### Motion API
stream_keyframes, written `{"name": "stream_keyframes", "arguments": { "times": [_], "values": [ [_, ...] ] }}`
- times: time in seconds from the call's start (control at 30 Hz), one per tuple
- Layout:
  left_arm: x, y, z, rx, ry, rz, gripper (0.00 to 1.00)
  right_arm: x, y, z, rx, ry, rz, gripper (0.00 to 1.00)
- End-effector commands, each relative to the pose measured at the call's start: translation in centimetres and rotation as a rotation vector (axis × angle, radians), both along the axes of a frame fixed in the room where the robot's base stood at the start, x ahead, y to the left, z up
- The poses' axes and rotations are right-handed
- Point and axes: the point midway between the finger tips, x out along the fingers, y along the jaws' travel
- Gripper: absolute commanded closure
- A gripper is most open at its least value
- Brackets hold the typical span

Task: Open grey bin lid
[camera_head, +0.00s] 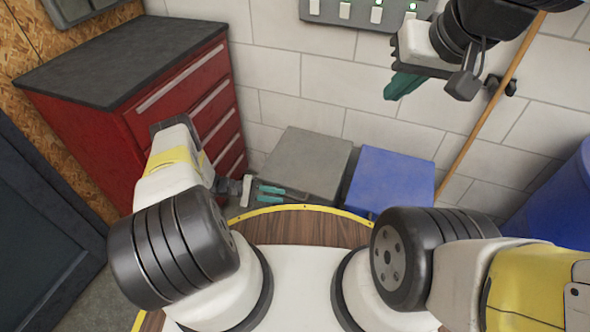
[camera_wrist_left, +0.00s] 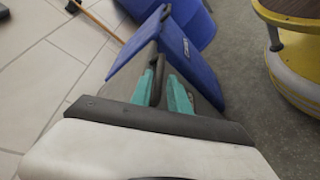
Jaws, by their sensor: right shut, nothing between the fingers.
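The grey bin (camera_head: 310,150) stands against the tiled wall with its flat grey lid down, left of the blue bin (camera_head: 392,178). My left gripper (camera_head: 272,193) is at the front left edge of the grey bin. Its two teal fingers are apart and point right. In the left wrist view the fingers of my left gripper (camera_wrist_left: 166,90) show a gap with a dark edge between them; I cannot tell whether they touch it. The blue bin (camera_wrist_left: 188,25) is beyond them. My right gripper (camera_head: 402,85) is shut and empty, high in front of the wall, far from the bins.
A red drawer cabinet (camera_head: 185,100) with a dark top stands left of the grey bin, close to my left arm. A wooden pole (camera_head: 490,100) leans on the wall at the right. A blue barrel (camera_head: 560,205) stands at the far right. A switch panel (camera_head: 350,14) is on the wall.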

Motion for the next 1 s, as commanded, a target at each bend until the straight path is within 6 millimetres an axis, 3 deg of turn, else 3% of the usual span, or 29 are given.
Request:
{"name": "stream_keyframes", "arguments": {
  "times": [0.2, 0.4, 0.73, 0.77, 0.87, 1.0],
  "values": [
    [0.0, -3.7, -0.8, 0.000, 0.002, -0.004, 0.78, 0.0, 0.0, 0.0, 0.000, 0.000, 0.000, 1.00],
    [0.1, -5.9, -1.3, 0.001, 0.002, -0.001, 0.78, 0.0, 0.0, 0.0, 0.000, 0.000, 0.000, 1.00],
    [0.1, -6.4, -1.4, 0.001, 0.002, 0.000, 0.78, 0.0, 0.0, 0.0, 0.000, 0.000, 0.000, 1.00],
    [0.1, -6.3, -1.4, 0.001, 0.002, 0.000, 0.80, 0.0, 0.0, 0.0, 0.000, 0.000, 0.000, 1.00],
    [0.1, -6.3, -1.4, 0.001, 0.002, 0.000, 1.00, 0.0, 0.0, 0.0, 0.000, 0.000, 0.000, 1.00],
    [0.1, -6.3, -1.4, 0.002, 0.001, -0.001, 1.00, 0.0, 0.0, 0.0, 0.000, 0.000, 0.000, 1.00]
  ]
}}
